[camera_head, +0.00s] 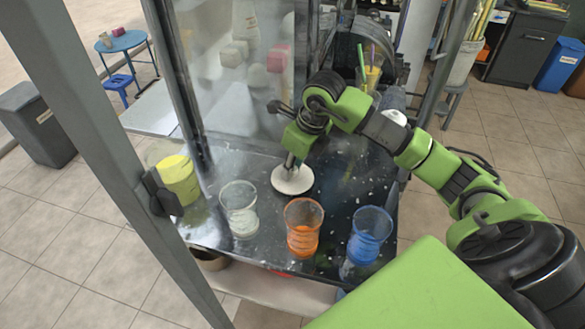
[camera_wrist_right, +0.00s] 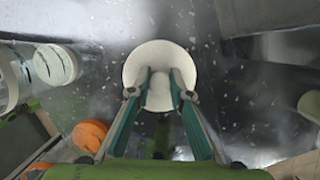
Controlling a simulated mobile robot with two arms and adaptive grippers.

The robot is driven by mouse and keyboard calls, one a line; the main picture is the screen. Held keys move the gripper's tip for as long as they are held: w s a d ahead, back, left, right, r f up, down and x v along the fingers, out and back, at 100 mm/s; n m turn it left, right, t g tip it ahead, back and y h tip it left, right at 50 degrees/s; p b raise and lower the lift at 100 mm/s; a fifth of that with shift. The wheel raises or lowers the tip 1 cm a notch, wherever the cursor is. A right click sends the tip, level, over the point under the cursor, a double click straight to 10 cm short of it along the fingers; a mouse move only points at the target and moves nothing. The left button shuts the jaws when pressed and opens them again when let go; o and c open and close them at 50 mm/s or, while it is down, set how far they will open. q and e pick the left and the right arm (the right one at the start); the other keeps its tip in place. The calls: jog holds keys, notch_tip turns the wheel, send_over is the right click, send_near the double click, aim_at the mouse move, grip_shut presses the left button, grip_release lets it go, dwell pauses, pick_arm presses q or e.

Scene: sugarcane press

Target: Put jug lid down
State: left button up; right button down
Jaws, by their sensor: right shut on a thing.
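The white round jug lid (camera_head: 292,180) is at the middle of the dark speckled counter, behind the cups, in the head view. In the right wrist view the lid (camera_wrist_right: 160,62) lies between my fingertips, which close on its raised centre knob. My right gripper (camera_head: 291,160) points down over it and is shut on it. The lid is at or very near the counter surface; I cannot tell if it touches. My left gripper is not in view. No jug is clearly seen.
A clear cup (camera_head: 239,210), an orange cup (camera_head: 303,228) and a blue cup (camera_head: 369,236) stand along the counter's front. A yellow container (camera_head: 179,180) is at left. A glass panel and the press stand behind. A dark metal post crosses the left side.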

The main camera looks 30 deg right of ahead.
jog(key=shift+f, duration=0.75)
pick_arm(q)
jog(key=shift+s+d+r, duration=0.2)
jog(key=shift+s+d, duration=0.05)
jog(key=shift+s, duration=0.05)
pick_arm(e)
jog(key=shift+f, duration=0.25)
jog(key=c, duration=1.8)
grip_release()
jog(key=shift+r, duration=0.1)
jog(key=shift+c, duration=0.2)
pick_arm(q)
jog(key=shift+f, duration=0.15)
pick_arm(e)
jog(key=shift+r, duration=0.1)
